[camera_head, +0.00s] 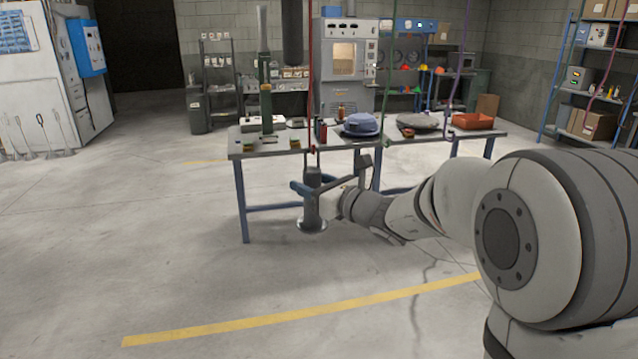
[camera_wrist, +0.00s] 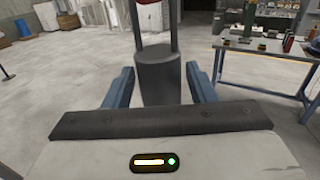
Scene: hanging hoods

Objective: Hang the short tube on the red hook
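The short tube (camera_head: 312,205) is a grey upright cylinder with a flared lower rim, held clear of the floor in front of the workbench. In the wrist view the tube (camera_wrist: 160,76) stands between the two blue fingers of my gripper (camera_wrist: 160,84), with a narrow gap seeming to show on each side. Two dark bars of its handle rise from its top. The red hook (camera_head: 311,148) ends the red line right above the handle; a bit of red (camera_wrist: 149,2) shows at the top of the wrist view. Whether the handle rests in the hook is too small to tell.
A workbench (camera_head: 265,150) stands behind the tube, carrying a blue hood (camera_head: 360,124), a grey disc (camera_head: 417,121) and a red-orange tray (camera_head: 472,121). A purple line (camera_head: 459,60) hangs to the right. The floor at front left is clear.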

